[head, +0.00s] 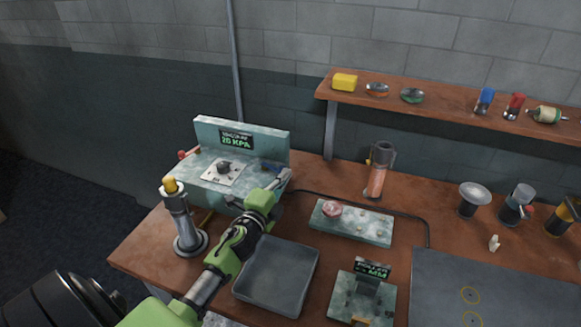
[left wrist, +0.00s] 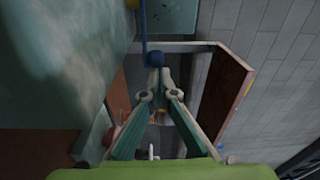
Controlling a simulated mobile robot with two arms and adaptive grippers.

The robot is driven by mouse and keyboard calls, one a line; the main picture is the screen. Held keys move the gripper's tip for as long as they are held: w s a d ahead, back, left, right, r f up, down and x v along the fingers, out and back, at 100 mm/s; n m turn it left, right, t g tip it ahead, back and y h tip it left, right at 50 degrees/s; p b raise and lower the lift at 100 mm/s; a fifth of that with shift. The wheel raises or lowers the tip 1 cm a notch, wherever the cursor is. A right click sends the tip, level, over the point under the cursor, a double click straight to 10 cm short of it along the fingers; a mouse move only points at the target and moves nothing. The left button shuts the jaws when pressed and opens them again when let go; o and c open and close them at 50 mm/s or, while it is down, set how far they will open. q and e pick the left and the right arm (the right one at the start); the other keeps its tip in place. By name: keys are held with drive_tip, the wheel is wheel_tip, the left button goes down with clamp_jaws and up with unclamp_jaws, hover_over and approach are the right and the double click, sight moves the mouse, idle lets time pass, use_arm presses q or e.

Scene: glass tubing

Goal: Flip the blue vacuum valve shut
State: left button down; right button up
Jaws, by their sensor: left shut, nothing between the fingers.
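The pale green vacuum unit (head: 205,133) stands at the back left of the table, with a display reading 20 KPA and a dial (head: 224,168). The blue valve (head: 269,167) is at its right end, partly hidden by my gripper in the head view. In the left wrist view a blue knob (left wrist: 155,59) with a thin blue bar shows right at the fingertips. My left gripper (head: 286,176) is shut and empty beside the valve; its tips (left wrist: 157,76) look close to or touching the knob, but I cannot tell which. My right gripper is out of view.
A grey tray (head: 276,276) lies below my left arm. A metal cylinder with a yellow top (head: 180,218) stands left of the arm. A green slab (head: 375,229) and an orange-filled canister (head: 378,172) are to the right. A shelf (head: 435,107) holds small items.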

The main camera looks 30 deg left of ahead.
use_arm(q)
drive_tip(key=shift+s+a+m+h, duration=0.4)
drive_tip(key=shift+s+m+h, duration=0.05)
drive_tip(key=shift+s+h, duration=0.25)
drive_tip(key=shift+s+a+m+h, duration=0.35)
drive_tip(key=shift+s+m+h, duration=0.1)
drive_tip(key=shift+s+h, duration=0.25)
drive_tip(key=shift+s+a+r, duration=0.2)
drive_tip(key=shift+s+a, duration=0.95)
drive_tip(key=shift+s+a+r, duration=0.25)
drive_tip(key=shift+s+a, duration=0.45)
drive_tip(key=shift+a, duration=0.3)
wheel_tip(320, 180, up, 9)
drive_tip(key=shift+d, duration=0.3)
drive_tip(key=shift+s, duration=0.1)
